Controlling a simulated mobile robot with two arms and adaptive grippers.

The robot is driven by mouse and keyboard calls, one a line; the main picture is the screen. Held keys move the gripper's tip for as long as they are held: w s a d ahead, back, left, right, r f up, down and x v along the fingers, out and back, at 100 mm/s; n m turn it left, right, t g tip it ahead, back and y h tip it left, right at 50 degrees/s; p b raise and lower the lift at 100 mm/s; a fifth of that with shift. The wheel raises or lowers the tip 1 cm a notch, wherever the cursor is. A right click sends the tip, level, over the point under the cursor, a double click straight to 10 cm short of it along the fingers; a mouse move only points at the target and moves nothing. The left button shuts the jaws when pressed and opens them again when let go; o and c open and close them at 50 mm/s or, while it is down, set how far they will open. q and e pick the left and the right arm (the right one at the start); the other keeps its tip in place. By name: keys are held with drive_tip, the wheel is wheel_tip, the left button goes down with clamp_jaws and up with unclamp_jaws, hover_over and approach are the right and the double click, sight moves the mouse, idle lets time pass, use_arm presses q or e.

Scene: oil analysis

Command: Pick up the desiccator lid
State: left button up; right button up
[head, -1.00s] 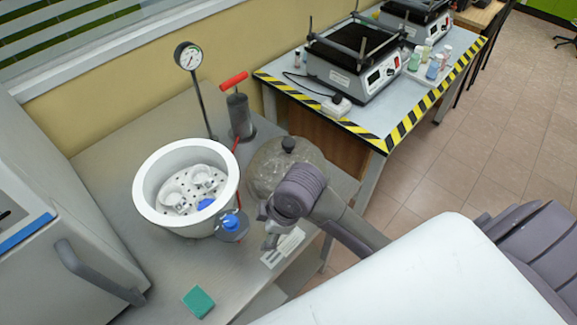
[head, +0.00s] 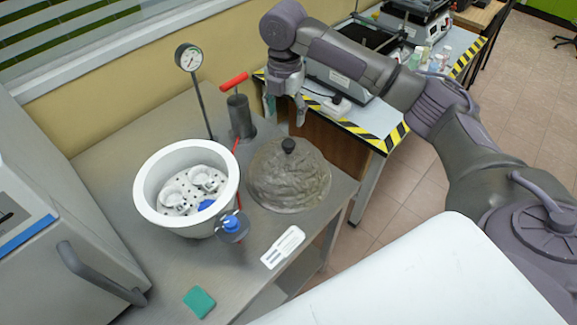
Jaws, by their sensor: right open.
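The desiccator lid (head: 288,180) is a grey, translucent dome with a black knob (head: 288,145) on top. It lies on the metal table, right of the white desiccator bowl (head: 147,199). The bowl is uncovered and holds a perforated plate with small white dishes. My right gripper (head: 285,112) is open and empty, pointing down above and behind the lid, apart from it. My left gripper is not in view.
A pressure gauge on a stand (head: 189,59) and a red-handled hand pump (head: 240,112) stand behind the bowl. A hotplate bench (head: 381,128) is behind right.

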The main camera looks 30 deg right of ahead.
drive_tip(key=p, duration=0.1)
hover_over(288, 142)
drive_tip(key=f, duration=0.5)
drive_tip(key=shift+s+a+f, duration=0.1)
drive_tip(key=shift+a+f, duration=0.25)
drive_tip(key=shift+f, duration=0.05)
drive_tip(key=shift+d+f, duration=0.1)
drive_tip(key=shift+f, duration=0.25)
drive_tip(key=f, duration=0.1)
drive_tip(key=f+p, duration=0.2)
drive_tip(key=shift+s+d+f, duration=0.1)
drive_tip(key=shift+d+f, duration=0.15)
drive_tip(key=shift+f, duration=0.55)
clamp_jaws()
drive_tip(key=shift+r, duration=0.1)
